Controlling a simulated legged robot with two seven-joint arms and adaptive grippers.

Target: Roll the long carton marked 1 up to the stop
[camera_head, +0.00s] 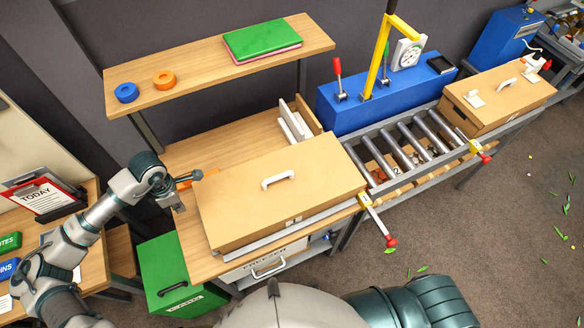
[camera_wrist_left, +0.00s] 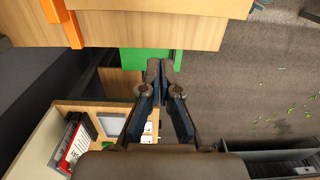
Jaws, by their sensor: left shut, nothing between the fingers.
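A long brown carton (camera_head: 280,185) with a white top handle lies on the bench at the near end of the roller track. The small mark on its front side is too small to read. My left gripper (camera_head: 188,180) is shut and empty, just left of the carton's left end; I cannot tell whether it touches. In the left wrist view its fingers (camera_wrist_left: 160,68) are together, below a wooden edge. Yellow levers with red knobs stand at the track's near (camera_head: 376,220) and far (camera_head: 475,149) ends; I cannot tell which is the stop. My right gripper is out of view.
Bare metal rollers (camera_head: 412,143) lie between the long carton and another carton (camera_head: 497,95) with white fittings. A blue housing (camera_head: 375,92) with a dial and yellow lever stands behind them. A shelf (camera_head: 205,65) overhangs the bench, and a green bin (camera_head: 172,275) stands below.

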